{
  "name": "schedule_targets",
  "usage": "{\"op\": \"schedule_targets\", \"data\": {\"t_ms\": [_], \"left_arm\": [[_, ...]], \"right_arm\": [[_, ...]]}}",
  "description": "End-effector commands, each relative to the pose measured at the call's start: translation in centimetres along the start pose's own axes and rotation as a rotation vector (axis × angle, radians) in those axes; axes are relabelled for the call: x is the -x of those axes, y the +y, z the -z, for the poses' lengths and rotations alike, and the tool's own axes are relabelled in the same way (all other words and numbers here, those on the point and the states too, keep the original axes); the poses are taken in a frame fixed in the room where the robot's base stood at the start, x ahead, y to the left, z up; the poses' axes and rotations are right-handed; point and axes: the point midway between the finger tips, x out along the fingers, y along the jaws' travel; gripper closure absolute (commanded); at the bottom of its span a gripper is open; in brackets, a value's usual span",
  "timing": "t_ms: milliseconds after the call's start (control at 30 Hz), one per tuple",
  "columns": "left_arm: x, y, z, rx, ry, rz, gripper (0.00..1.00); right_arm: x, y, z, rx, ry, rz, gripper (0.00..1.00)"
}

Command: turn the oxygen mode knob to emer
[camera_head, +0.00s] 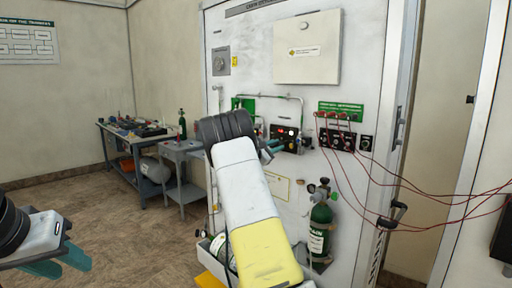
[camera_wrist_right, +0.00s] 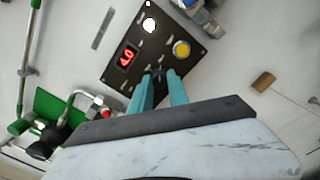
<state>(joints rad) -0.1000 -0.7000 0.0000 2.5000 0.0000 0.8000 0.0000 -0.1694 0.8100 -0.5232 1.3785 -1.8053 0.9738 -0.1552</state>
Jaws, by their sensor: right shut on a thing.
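The black oxygen panel (camera_head: 289,137) is on the white wall unit, partly hidden behind my right arm. In the right wrist view the panel (camera_wrist_right: 162,55) shows a red lit display (camera_wrist_right: 127,57), a yellow round button (camera_wrist_right: 182,48) and a white light (camera_wrist_right: 149,25). My right gripper (camera_wrist_right: 160,76) has its teal fingers close together at the panel's lower edge, shut on a small dark knob (camera_wrist_right: 158,72). The fingers hide most of the knob, and its setting cannot be read. In the head view my right gripper (camera_head: 271,149) reaches the panel. My left gripper (camera_head: 62,264) is open and empty, low at the left.
A second black panel with red leads (camera_head: 340,139) is right of the oxygen panel. A green oxygen cylinder (camera_head: 320,228) stands below. Green-and-silver pipes (camera_head: 270,97) run above. A workbench (camera_head: 124,150) and a grey cart (camera_head: 180,150) stand left; the floor before them is clear.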

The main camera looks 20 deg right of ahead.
Motion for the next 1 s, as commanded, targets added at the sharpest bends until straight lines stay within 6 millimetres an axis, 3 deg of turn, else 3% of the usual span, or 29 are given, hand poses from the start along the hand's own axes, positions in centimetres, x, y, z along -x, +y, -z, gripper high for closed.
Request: {"op": "schedule_targets", "data": {"t_ms": [733, 767, 867, 1000], "left_arm": [[0.00, 0.00, 0.00, 0.000, 0.000, 0.000, 0.64], [0.00, 0.00, 0.00, 0.000, 0.000, 0.000, 0.64], [0.00, 0.00, 0.00, 0.000, 0.000, 0.000, 0.64], [0.00, 0.00, 0.00, 0.000, 0.000, 0.000, 0.64]], "right_arm": [[0.07, -0.04, 0.15, -0.093, -0.001, 0.001, 1.00], [0.07, -0.04, 0.15, -0.093, -0.001, 0.001, 0.77], [0.06, -0.03, 0.13, -0.092, -0.001, 0.001, 0.57], [0.04, -0.03, 0.09, -0.092, -0.002, 0.001, 0.57]]}}
